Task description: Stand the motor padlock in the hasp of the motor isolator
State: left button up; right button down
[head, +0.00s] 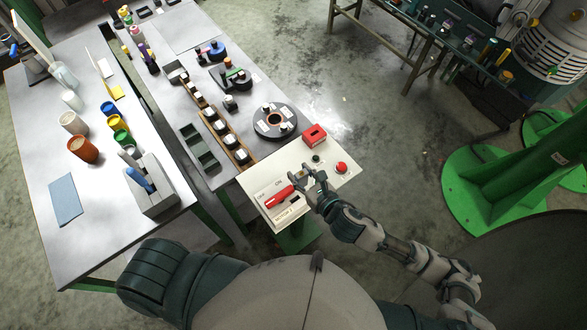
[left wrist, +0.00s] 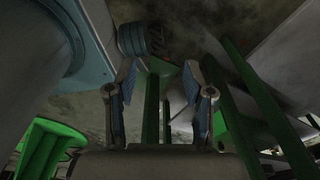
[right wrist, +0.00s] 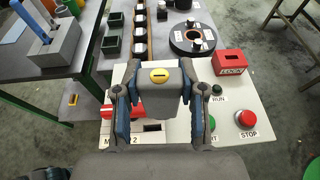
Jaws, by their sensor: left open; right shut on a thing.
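My right gripper (head: 311,179) is shut on the motor padlock (right wrist: 159,76), which shows a yellow round face with a dark slot and a grey body between the fingers. They are over the control panel. The motor isolator (head: 277,198) has a red handle between ON and OFF marks, at the panel's left. In the right wrist view the fingers and padlock partly cover the isolator (right wrist: 107,112), and its hasp cannot be made out. Whether the padlock touches it is unclear. My left gripper (left wrist: 160,90) is open and empty, low beside green table legs.
The panel (head: 258,180) also carries a red box (head: 314,135), a green button (head: 316,158) and a red stop button (head: 341,167). A black round carousel (head: 274,121) stands just behind. A table with cups and a grey block (head: 152,190) is at left.

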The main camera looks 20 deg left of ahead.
jog(key=shift+s+a+r+n+g, duration=0.3)
jog(key=shift+s+a+r, duration=0.05)
jog(key=shift+a, duration=0.2)
jog(key=shift+s+a+r+y, duration=0.1)
jog(key=shift+s+y, duration=0.1)
jog(key=shift+y, duration=0.1)
jog(key=shift+s, duration=0.25)
pick_arm(q)
jog(key=shift+w+d+r, duration=0.15)
jog(key=shift+w+r, duration=0.25)
jog(key=shift+w, duration=0.2)
jog(key=shift+s, duration=0.1)
pick_arm(e)
notch_tip(320, 180, down, 6)
jog(key=b, duration=0.3)
jog(key=shift+w+r, duration=0.1)
pick_arm(q)
jog(key=f, duration=0.3)
jog(key=shift+s+a+f, duration=0.1)
jog(key=shift+a+f, duration=0.05)
jog(key=shift+a, duration=0.05)
